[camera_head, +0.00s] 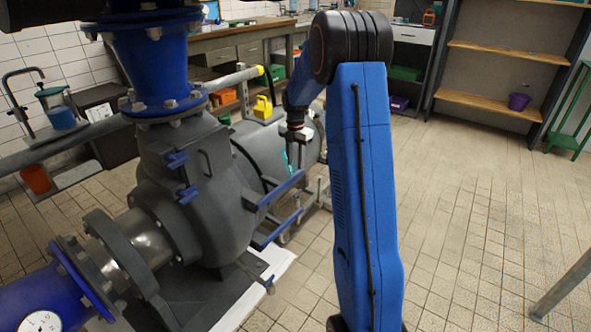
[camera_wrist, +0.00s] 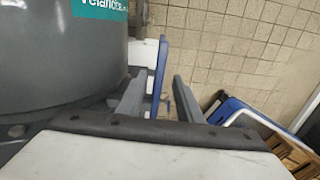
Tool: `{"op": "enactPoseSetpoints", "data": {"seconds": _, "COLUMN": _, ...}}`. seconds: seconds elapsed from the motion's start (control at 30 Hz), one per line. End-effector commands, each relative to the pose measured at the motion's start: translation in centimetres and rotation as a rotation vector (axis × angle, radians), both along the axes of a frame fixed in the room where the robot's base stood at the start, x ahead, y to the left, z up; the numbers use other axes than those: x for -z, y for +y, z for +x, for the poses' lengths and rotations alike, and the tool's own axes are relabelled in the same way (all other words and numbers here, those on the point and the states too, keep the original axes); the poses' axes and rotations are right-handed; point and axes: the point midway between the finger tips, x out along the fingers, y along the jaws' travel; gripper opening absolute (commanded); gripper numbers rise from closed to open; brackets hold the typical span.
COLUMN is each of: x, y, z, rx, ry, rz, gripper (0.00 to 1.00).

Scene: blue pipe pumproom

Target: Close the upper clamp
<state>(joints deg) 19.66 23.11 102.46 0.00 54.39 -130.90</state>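The grey pump body (camera_head: 195,165) has two long blue clamp levers on its right side. The upper lever (camera_head: 280,189) sticks out to the right, away from the body. The lower lever (camera_head: 280,229) sticks out below it. My gripper (camera_head: 297,158) is near the outer end of the upper lever. In the wrist view my gripper (camera_wrist: 160,80) has its two grey fingers apart, with a blue bar (camera_wrist: 159,70) upright between them. I cannot tell whether either finger touches it. The gripper's own body hides the lower part of this view.
Two short blue handles (camera_head: 187,195) sit on the pump's front. The grey motor cylinder (camera_head: 262,145) with a teal label (camera_wrist: 100,8) is close on the left of the fingers. A workbench (camera_head: 235,40) and shelves (camera_head: 500,50) stand behind.

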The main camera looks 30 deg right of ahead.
Motion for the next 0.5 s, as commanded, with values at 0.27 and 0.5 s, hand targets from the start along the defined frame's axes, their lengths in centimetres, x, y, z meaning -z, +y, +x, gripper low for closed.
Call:
{"op": "enactPoseSetpoints", "data": {"seconds": 0.27, "x": -5.8, "y": 0.0, "z": 0.0, "rx": 0.000, "ry": -0.003, "rz": -0.001, "gripper": 0.33}}
{"op": "enactPoseSetpoints", "data": {"seconds": 0.5, "x": -10.0, "y": 0.0, "z": 0.0, "rx": 0.000, "ry": -0.002, "rz": 0.000, "gripper": 0.33}}
